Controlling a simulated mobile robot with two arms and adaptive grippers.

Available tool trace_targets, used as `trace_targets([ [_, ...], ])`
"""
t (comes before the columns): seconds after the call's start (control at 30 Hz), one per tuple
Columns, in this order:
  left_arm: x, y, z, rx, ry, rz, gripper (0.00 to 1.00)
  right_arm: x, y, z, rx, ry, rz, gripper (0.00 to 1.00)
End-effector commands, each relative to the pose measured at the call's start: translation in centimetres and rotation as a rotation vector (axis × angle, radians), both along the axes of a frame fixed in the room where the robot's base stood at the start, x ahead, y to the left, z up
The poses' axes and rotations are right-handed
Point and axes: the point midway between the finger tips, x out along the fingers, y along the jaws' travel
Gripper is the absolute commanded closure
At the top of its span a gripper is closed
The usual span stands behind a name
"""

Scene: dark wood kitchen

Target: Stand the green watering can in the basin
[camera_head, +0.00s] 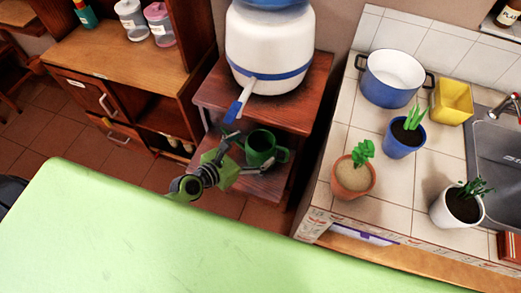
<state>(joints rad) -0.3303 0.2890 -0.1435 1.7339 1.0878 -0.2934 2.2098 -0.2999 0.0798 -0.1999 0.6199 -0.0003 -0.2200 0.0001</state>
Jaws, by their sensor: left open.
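The green watering can (261,146) appears as a dark green, mug-like vessel on the lower shelf of a wooden stand, below the white water container. It looks upright, with a handle on its right side; any spout is hard to make out. My left gripper (238,153) is open, just left of the can, with its fingers toward it. I cannot tell whether they touch. The grey metal sink basin (482,165) is at the right edge, set in the tiled counter and only partly in view. My right gripper is not in view.
The white container (268,45), with a blue-handled tap, stands on the stand's top shelf (312,92), above the can. The counter holds a blue pot (390,82), a yellow tub (452,101) and three potted plants, one (458,206) near the sink. A wooden cabinet (120,60) is left.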

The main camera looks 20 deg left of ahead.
Motion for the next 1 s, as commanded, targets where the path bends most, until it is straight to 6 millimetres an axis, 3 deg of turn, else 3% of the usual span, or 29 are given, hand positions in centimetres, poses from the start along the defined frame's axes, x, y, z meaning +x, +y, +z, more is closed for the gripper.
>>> trace_targets([
  [0.23,2.6,-1.6,-1.8,0.002,-0.002,0.0,0.11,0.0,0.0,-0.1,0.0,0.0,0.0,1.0],
  [0.53,2.9,-1.8,-2.0,0.001,-0.001,0.001,0.11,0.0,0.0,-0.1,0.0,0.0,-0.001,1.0],
  [0.73,2.9,-1.8,-2.0,0.001,0.0,0.0,0.63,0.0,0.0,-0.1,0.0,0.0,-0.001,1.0],
  [0.8,3.0,-1.8,-1.9,0.0,-0.003,0.001,0.69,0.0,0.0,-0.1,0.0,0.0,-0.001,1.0],
  [1.0,3.0,-1.8,-1.9,0.0,-0.002,0.001,0.69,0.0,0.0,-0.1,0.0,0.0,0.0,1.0],
])
